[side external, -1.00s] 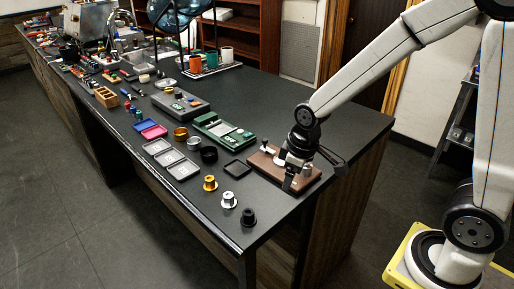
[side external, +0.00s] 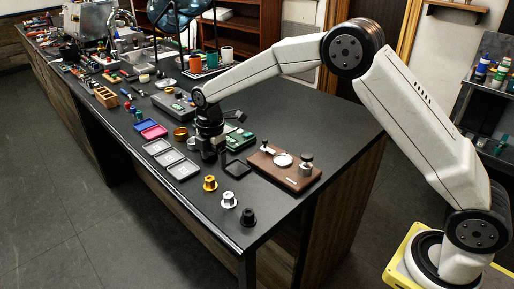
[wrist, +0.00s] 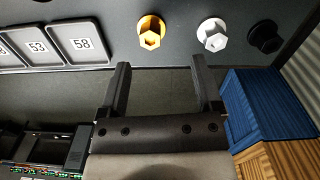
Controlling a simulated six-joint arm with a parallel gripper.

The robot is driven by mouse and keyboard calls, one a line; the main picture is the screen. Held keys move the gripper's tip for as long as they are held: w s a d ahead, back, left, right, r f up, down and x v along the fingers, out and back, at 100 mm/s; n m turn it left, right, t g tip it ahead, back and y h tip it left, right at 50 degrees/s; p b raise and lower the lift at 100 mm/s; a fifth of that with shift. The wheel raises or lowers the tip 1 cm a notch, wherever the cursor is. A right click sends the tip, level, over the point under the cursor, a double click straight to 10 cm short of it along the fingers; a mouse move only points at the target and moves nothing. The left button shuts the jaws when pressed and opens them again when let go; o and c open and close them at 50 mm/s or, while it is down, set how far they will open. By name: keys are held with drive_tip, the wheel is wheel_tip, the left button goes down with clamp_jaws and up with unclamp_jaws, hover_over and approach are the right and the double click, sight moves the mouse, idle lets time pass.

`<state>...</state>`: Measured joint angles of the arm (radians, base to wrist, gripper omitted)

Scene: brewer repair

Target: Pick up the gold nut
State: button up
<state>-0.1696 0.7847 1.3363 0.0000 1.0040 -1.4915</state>
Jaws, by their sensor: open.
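The gold nut (side external: 210,183) stands on the dark bench near its front edge, with a wide flange at its base. It also shows in the wrist view (wrist: 150,38), ahead of my fingers and between them sideways. My gripper (wrist: 160,75) is open and empty, its two black fingers spread apart. In the side view my gripper (side external: 210,155) is above the bench, behind the gold nut in the picture and apart from it. Its fingertips are hard to make out there.
A silver nut (side external: 229,200) and a black nut (side external: 248,217) stand in line with the gold one. Shallow grey trays (side external: 183,169) lie on the other side.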

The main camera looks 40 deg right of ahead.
sight(210, 178)
drive_tip(key=shift+w+a+f+n, duration=0.25)
drive_tip(key=shift+w+a+n, duration=0.25)
drive_tip(key=shift+w+n, duration=0.25)
drive_tip(key=shift+s+f, duration=0.1)
drive_tip(key=shift+f, duration=1.2)
drive_tip(key=shift+f, duration=2.6)
clamp_jaws()
drive_tip(key=shift+r, duration=0.2)
